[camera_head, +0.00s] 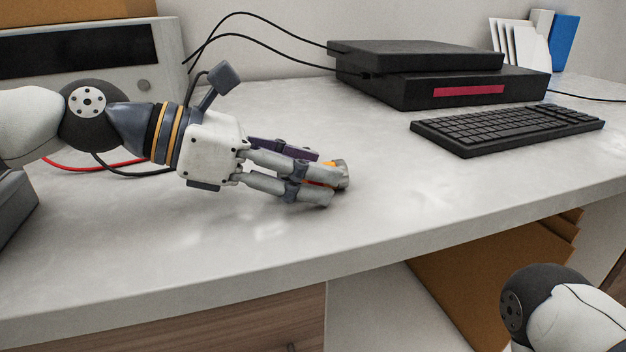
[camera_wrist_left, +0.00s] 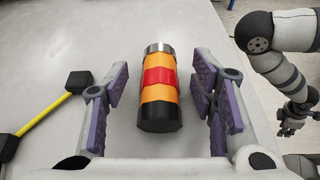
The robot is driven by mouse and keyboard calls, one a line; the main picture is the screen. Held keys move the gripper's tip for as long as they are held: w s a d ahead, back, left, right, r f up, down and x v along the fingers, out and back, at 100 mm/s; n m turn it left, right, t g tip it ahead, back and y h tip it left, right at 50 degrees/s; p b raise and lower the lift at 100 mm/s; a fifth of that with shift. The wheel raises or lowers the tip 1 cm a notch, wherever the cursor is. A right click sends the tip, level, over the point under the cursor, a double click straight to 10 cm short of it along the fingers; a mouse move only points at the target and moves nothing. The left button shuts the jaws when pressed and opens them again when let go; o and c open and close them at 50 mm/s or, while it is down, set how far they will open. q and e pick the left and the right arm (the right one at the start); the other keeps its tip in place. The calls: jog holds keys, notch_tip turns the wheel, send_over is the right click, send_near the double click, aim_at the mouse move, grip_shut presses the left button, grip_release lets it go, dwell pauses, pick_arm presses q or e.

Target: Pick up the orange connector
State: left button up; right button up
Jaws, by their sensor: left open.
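The orange connector (camera_wrist_left: 159,93) is a short cylinder with orange bands, a red middle, a metal end and a black end. It lies on the light grey desk. My left gripper (camera_wrist_left: 160,95) is open, with purple-padded fingers on both sides of the connector and a visible gap on each side. In the head view the left gripper (camera_head: 321,176) is low over the desk. Its fingers hide most of the connector, and the metal end (camera_head: 342,175) shows past the fingertips. My right gripper (camera_wrist_left: 293,117) shows small at the right of the wrist view, away from the connector; its opening is unclear.
A black keyboard (camera_head: 505,128) and stacked black boxes (camera_head: 440,75) stand on the right and back. A white device (camera_head: 90,60) stands behind my left arm, with red and black cables nearby. A yellow bar with black ends (camera_wrist_left: 45,112) shows left. The desk front is clear.

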pick_arm(q)
grip_shut()
jog(key=shift+r, duration=0.15)
